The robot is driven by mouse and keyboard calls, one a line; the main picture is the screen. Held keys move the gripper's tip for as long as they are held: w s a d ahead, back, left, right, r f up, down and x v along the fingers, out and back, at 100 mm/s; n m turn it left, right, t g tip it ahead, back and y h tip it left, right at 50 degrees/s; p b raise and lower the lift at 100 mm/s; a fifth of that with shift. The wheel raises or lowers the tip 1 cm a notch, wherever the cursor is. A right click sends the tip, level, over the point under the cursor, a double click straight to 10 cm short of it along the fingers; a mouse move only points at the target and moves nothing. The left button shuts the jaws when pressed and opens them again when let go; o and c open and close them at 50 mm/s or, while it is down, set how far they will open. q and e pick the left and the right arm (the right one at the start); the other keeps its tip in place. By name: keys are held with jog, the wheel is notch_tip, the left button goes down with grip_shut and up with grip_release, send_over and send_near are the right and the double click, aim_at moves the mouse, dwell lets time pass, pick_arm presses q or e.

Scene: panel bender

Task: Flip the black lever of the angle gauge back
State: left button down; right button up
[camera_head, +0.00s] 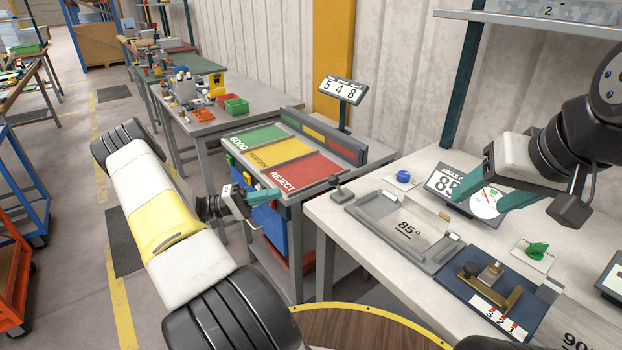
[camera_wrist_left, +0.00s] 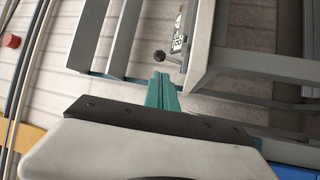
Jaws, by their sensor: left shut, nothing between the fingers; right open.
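The angle gauge (camera_head: 459,190) has a display reading 85 and a round dial, and stands on the white bench at the right, partly hidden by my right gripper. My left gripper (camera_head: 277,195) is shut and empty, left of the lever and over the front of the sorting table. My right gripper (camera_head: 493,190) is open in front of the gauge.
The sorting table (camera_head: 283,155) has green, yellow and red fields. An 85° metal tray (camera_head: 405,229), a blue fixture (camera_head: 497,290) with brass parts, a blue knob (camera_head: 403,176) and a green knob (camera_head: 537,249) occupy the white bench. A round wooden top (camera_head: 360,330) lies in front.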

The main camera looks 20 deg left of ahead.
pick_arm(q)
send_near(337, 186)
jog(key=d+r, duration=0.1)
jog(key=d, duration=0.1)
jog(key=w+d+r, duration=0.1)
jog(key=r, duration=0.1)
jog(key=shift+w+d+r, duration=0.1)
jog(key=shift+d, duration=0.3)
jog(key=shift+r, duration=0.1)
jog(key=shift+w+d+r+n+y, duration=0.3)
jog(key=shift+r+n+y, duration=0.15)
jog(key=shift+y, duration=0.15)
jog(key=shift+w+d+r+n+y, duration=0.2)
jog(key=shift+w+r+n+y, duration=0.2)
jog(key=shift+y, duration=0.2)
jog(key=shift+w+d+r+n+g+y, duration=0.4)
jog(key=shift+r+n+g+y, duration=0.1)
jog(key=shift+y, duration=0.3)
jog(key=w+d+n+g+y, duration=0.1)
jog(key=w+d+r+n+g+y, duration=0.1)
jog(key=y, duration=0.1)
jog(key=shift+w, duration=0.4)
jog(key=shift+r, duration=0.15)
